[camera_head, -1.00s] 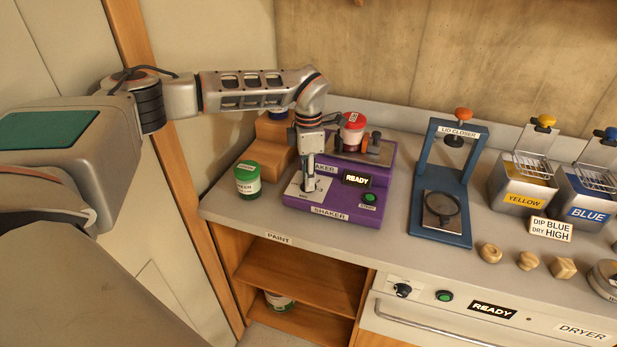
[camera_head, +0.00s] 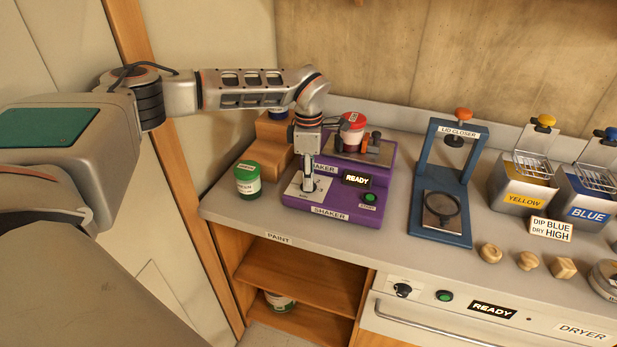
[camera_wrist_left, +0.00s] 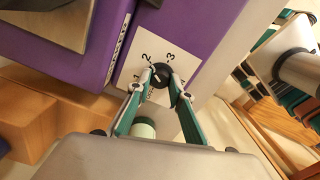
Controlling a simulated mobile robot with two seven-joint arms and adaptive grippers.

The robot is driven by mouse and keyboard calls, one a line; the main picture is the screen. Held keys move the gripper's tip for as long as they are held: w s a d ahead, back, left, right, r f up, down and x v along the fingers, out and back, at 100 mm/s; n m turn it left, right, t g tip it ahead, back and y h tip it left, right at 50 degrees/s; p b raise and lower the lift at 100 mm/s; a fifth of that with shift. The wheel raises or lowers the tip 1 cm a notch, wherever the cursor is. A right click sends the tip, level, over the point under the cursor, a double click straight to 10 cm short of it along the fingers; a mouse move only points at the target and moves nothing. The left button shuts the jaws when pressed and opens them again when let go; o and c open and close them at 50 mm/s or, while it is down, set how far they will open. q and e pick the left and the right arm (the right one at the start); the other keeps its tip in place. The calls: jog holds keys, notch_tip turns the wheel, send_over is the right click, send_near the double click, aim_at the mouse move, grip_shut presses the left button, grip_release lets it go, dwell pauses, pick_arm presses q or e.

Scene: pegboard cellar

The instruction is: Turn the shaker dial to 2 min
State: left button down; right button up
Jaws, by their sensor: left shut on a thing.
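The purple shaker (camera_head: 335,212) stands on the counter, with a lit READY display (camera_head: 356,180) and a green button (camera_head: 370,197). Its black dial (camera_wrist_left: 161,74) sits on a white plate (camera_wrist_left: 128,66) marked 1, 2, 3 and 4. A pale mark on the dial seems to lie toward the 2, but this is small and partly hidden. My left gripper (camera_head: 308,188) points down over the plate. In the left wrist view its two fingers (camera_wrist_left: 160,82) are shut on the dial, one on each side. The right gripper is out of view.
A red-lidded can (camera_head: 352,130) sits clamped on the shaker. A green can (camera_head: 248,179) stands left of it, near a wooden step block (camera_head: 275,132). The blue lid closer (camera_head: 440,190) stands to the right. Bare counter lies in front of the shaker.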

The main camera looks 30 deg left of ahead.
pick_arm(q)
jog(key=c, duration=1.8)
grip_release()
notch_tip(320, 180, up, 12)
